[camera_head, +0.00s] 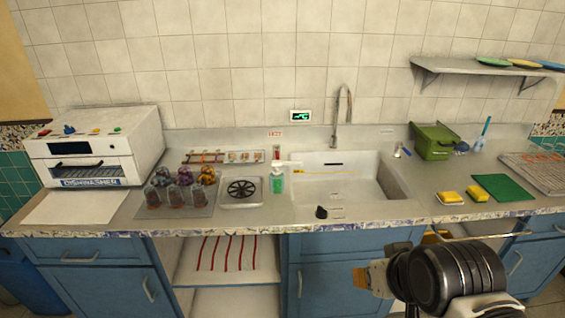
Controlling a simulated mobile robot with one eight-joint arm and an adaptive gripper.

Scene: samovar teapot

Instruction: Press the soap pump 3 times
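The soap pump (277,183) is a small bottle with green soap and a white pump head. It stands upright on the counter at the left edge of the sink, in the middle of the view. My gripper (367,277) is at the lower right, in front of the blue cabinets and below the counter's front edge. It points left, with an orange-tan part at its tip. It is well apart from the soap pump and holds nothing that I can see. The spacing of its fingers cannot be made out.
The sink (322,199) with a tall faucet (341,108) lies right of the pump. Yellow sponges (451,197), a green cloth (503,187) and a green bin (434,142) are right. A dishwasher (84,163) stands far left.

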